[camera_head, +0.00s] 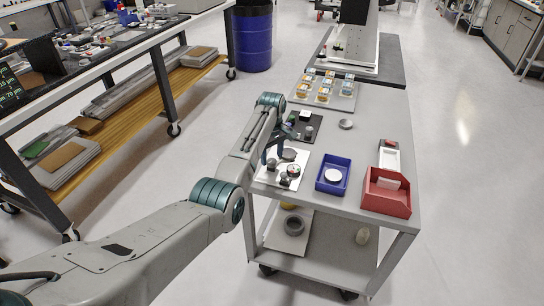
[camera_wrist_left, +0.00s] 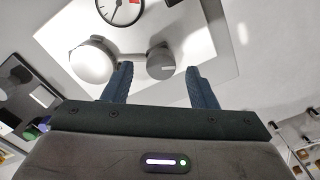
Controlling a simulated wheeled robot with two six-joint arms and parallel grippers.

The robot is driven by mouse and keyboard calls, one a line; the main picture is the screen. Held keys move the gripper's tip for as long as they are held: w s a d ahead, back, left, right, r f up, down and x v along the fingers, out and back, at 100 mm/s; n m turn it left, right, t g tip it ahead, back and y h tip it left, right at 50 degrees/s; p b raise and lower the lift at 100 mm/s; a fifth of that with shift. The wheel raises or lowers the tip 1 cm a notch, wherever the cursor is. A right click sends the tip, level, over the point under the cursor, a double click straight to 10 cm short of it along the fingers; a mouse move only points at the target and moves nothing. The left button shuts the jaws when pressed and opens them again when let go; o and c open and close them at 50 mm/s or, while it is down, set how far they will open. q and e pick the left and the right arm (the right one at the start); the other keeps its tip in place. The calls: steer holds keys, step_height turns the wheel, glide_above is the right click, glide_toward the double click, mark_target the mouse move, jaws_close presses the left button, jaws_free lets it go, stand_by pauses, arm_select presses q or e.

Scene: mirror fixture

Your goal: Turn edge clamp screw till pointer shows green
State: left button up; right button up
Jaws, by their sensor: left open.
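The mirror fixture's white plate (camera_head: 303,158) lies on the grey cart top. It carries a dial (camera_head: 293,170), whose lower part shows in the left wrist view (camera_wrist_left: 119,10) with a dark pointer and a red patch. The green zone cannot be made out. A dark grey round screw knob (camera_wrist_left: 160,67) sits in the wrist view between the fingers, with a gap on both sides. A rounder silver-white part (camera_wrist_left: 93,60) is left of it. My left gripper (camera_wrist_left: 160,82) is open around or above the knob; the depth is unclear. It also shows in the head view (camera_head: 274,152).
A blue bin (camera_head: 333,174) with a white disc and a red bin (camera_head: 386,192) stand right of the fixture. A black plate (camera_head: 308,127) lies behind it, with a tray of small parts (camera_head: 325,91) farther back. Bare cart top lies between.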

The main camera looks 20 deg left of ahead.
arm_select(q)
steer(key=shift+s+f, duration=0.1)
steer(key=shift+f, duration=0.7)
arm_select(e)
steer(key=shift+w+r, duration=0.15)
steer(key=shift+w, duration=0.65)
arm_select(q)
steer(key=shift+c, duration=0.4)
arm_select(e)
steer(key=shift+s, duration=0.15)
arm_select(q)
steer(key=c, duration=0.9)
steer(key=shift+r+m+p, duration=0.15)
steer(key=shift+m+p, duration=0.45)
steer(key=shift+p, duration=0.05)
steer(key=shift+m+p, duration=0.8)
steer(key=shift+m, duration=0.3)
steer(key=m+p, duration=0.1)
steer(key=m, duration=0.2)
steer(key=shift+m+p, duration=0.45)
steer(key=shift+m, duration=0.45)
arm_select(e)
steer(key=shift+s+r, duration=0.15)
steer(key=shift+r, duration=1)
steer(key=shift+s+r, duration=0.1)
steer(key=shift+r, duration=1.05)
